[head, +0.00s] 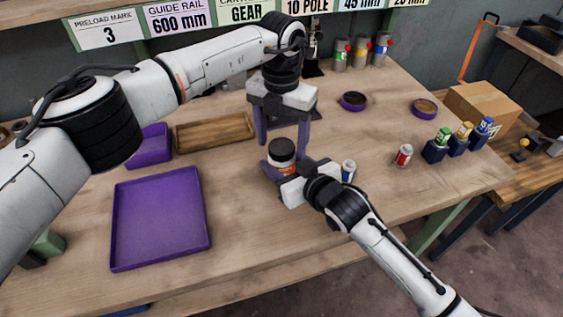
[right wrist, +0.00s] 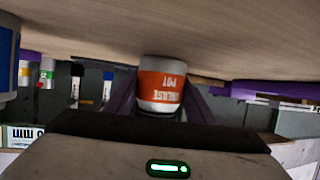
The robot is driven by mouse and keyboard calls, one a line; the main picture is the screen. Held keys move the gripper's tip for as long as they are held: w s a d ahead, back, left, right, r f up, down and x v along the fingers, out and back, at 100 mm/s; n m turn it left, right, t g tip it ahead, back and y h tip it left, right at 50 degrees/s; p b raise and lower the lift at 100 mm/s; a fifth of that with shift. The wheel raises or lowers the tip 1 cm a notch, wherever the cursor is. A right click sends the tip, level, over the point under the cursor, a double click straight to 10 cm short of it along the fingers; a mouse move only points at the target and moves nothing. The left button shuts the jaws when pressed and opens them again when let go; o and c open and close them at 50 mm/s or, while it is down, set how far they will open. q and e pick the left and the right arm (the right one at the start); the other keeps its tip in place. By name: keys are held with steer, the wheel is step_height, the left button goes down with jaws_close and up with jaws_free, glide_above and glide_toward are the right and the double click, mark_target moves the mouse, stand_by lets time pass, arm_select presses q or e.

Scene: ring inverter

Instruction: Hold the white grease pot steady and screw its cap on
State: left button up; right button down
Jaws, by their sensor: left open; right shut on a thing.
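The white grease pot (head: 282,169) stands upright on the wooden bench with an orange label; its label also shows upside down in the right wrist view (right wrist: 162,86). A black cap (head: 282,149) sits on top of the pot; I cannot tell how tightly. My right gripper (head: 284,171) is shut on the pot low down, its purple fingers on either side. My left gripper (head: 283,138) points down over the cap, open, with its purple fingers apart on either side and not closed on it.
A purple tray (head: 118,225) and a wooden tray (head: 213,133) lie to the left. A white-and-blue can (head: 348,171) stands close right of my right gripper, and a red can (head: 403,155) farther right. Two dark round dishes (head: 353,101) (head: 424,107) lie behind. The bench front is clear.

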arm_select(q)
step_height(320, 180, up, 12)
stand_by(0.4)
arm_select(e)
steer(key=c, duration=0.7)
jaws_free()
steer(key=shift+c, duration=0.2)
arm_select(q)
steer(key=shift+r, duration=0.25)
arm_select(e)
steer(key=v, duration=1)
steer(key=shift+s, duration=0.2)
